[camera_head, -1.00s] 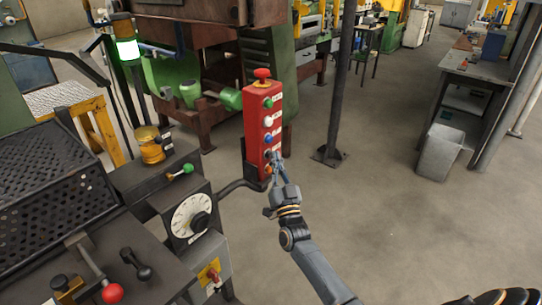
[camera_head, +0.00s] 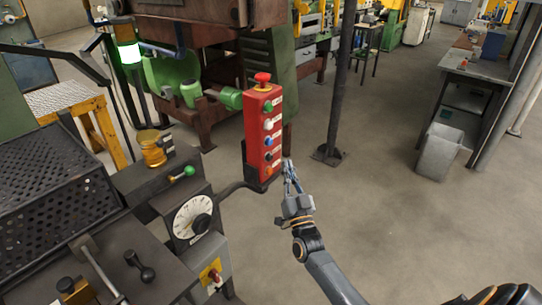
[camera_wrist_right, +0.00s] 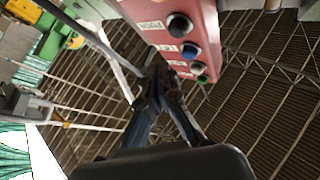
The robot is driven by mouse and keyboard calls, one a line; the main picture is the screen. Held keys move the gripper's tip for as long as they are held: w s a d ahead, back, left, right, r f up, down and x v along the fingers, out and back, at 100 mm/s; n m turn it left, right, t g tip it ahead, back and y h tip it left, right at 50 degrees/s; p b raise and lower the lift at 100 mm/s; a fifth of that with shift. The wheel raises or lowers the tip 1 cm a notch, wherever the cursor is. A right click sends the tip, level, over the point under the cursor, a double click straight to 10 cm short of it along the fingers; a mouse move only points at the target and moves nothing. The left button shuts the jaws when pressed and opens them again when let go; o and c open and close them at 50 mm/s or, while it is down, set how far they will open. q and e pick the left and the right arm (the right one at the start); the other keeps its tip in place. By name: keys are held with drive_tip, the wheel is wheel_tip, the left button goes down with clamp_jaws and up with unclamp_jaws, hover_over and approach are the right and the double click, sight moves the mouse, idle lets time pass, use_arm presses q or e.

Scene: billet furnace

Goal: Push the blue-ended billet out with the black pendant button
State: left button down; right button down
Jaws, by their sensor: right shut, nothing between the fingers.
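No blue-ended billet is visible. My left gripper is out of view.
A control desk with a white dial (camera_head: 192,217) and a green-knobbed lever (camera_head: 183,174) stands left of the pendant. A lit green lamp (camera_head: 129,52) is behind it. A dark post (camera_head: 340,90) stands behind the pendant. Open floor lies to the right.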

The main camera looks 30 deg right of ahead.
drive_tip(key=shift+s+d+p, duration=0.15)
drive_tip(key=shift+s+d, duration=0.1)
drive_tip(key=shift+s, duration=0.3)
drive_tip(key=shift+s+d+p, duration=0.15)
drive_tip(key=shift+s+d, duration=0.05)
drive_tip(key=shift+s, duration=0.35)
idle(2.0)
